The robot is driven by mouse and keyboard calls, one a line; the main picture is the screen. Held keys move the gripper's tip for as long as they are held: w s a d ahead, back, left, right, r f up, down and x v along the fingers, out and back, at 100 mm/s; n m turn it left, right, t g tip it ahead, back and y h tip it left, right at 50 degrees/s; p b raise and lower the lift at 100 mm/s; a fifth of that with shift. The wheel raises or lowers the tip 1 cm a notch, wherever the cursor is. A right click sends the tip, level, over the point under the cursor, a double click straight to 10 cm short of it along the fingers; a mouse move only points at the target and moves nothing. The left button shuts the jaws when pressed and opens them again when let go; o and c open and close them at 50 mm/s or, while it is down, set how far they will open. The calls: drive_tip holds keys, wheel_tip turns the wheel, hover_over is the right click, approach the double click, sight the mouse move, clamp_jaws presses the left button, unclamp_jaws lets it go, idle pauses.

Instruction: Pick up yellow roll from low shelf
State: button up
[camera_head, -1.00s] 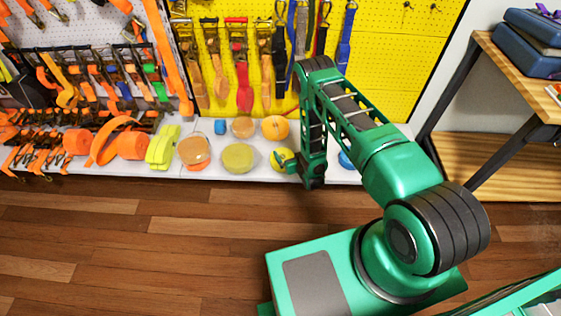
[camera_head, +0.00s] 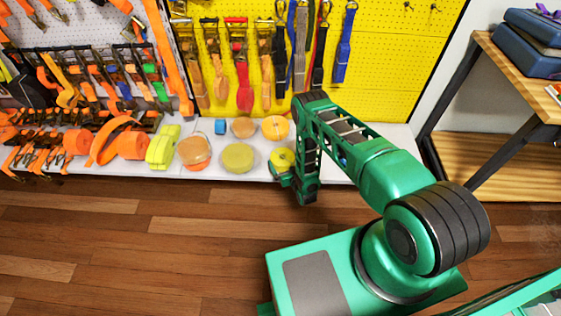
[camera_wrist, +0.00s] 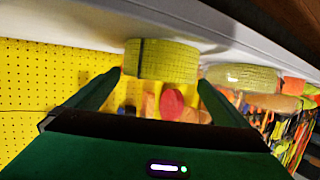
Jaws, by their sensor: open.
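A yellow roll (camera_head: 283,156) stands near the front of the low white shelf (camera_head: 350,174), partly hidden by my gripper (camera_head: 284,175) in the head view. In the wrist view the woven yellow roll (camera_wrist: 165,60) has a dark band near its left side. My gripper (camera_wrist: 160,80) is open, with one finger to each side of the roll's near edge. The roll seems to fit between the fingertips. I cannot tell whether either finger touches it.
A wider yellow roll (camera_head: 237,157) sits just left on the shelf, close to one finger in the wrist view. Orange rolls (camera_head: 276,128) and a blue roll (camera_head: 221,127) stand behind. Straps hang on the yellow pegboard (camera_head: 400,50). The wooden floor in front is clear.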

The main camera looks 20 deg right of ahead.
sight(281, 155)
drive_tip(key=shift+f+x, duration=0.1)
drive_tip(key=shift+x, duration=1.05)
drive_tip(key=shift+f+x, duration=0.15)
drive_tip(key=shift+x, duration=1)
drive_tip(key=shift+d, duration=0.15)
drive_tip(key=c, duration=1)
drive_tip(key=shift+r, duration=0.1)
